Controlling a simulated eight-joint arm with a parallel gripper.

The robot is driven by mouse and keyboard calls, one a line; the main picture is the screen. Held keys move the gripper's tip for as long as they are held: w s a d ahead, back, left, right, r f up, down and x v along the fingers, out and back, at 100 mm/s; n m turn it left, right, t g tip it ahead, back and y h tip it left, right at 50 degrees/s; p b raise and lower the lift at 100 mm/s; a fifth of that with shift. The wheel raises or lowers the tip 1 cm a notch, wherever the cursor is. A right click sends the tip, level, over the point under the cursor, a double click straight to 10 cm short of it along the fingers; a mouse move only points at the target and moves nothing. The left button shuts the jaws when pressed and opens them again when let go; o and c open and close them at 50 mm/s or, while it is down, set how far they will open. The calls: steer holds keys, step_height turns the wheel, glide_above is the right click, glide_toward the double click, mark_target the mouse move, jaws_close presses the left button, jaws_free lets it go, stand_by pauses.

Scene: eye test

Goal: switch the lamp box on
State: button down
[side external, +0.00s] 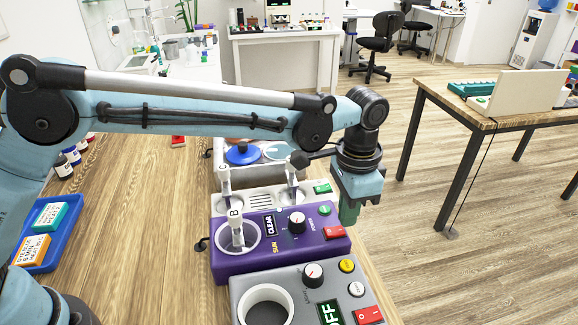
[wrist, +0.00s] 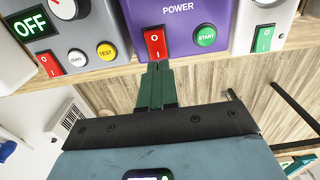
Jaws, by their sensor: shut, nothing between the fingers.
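The purple box (side external: 255,256) carries a CLEAR display, the word SUN, a knob, a green START button (wrist: 205,37) and a red rocker switch (wrist: 155,43) under the word POWER. No label reads lamp box; SUN suggests this one. The red switch also shows in the side view (side external: 335,232). My gripper (side external: 348,215) points down at the box's right front edge. In the wrist view its green fingers (wrist: 160,67) are shut and empty, with tips just below the red switch's near edge. I cannot tell if they touch it. A tube-like piece marked B (side external: 236,226) stands in the purple box's well.
A grey box (side external: 300,278) with an OFF display and a red switch (side external: 368,315) stands in front of the purple one. A white box behind has a green switch (side external: 322,188).

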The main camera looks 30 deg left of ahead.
mark_target(344, 231)
steer(key=shift+r, duration=2.8)
steer(key=s+a+r+n+t+h, duration=0.1)
steer(key=s+a+r+n+t, duration=0.15)
steer(key=a, duration=0.55)
steer(key=s+a+r+n+t, duration=0.1)
steer(key=s+a+r+n, duration=0.15)
steer(key=a, duration=0.65)
steer(key=s+a+f+n+t+y, duration=0.1)
steer(key=s+a+f+n+t, duration=0.2)
steer(key=s+a, duration=0.6)
step_height(344, 231, down, 2)
steer(key=shift+s+a+f+n+t, duration=0.15)
steer(key=shift+a+n+t, duration=0.3)
steer(key=shift+a, duration=0.75)
steer(key=c, duration=1.8)
jaws_free()
steer(key=shift+c, duration=0.2)
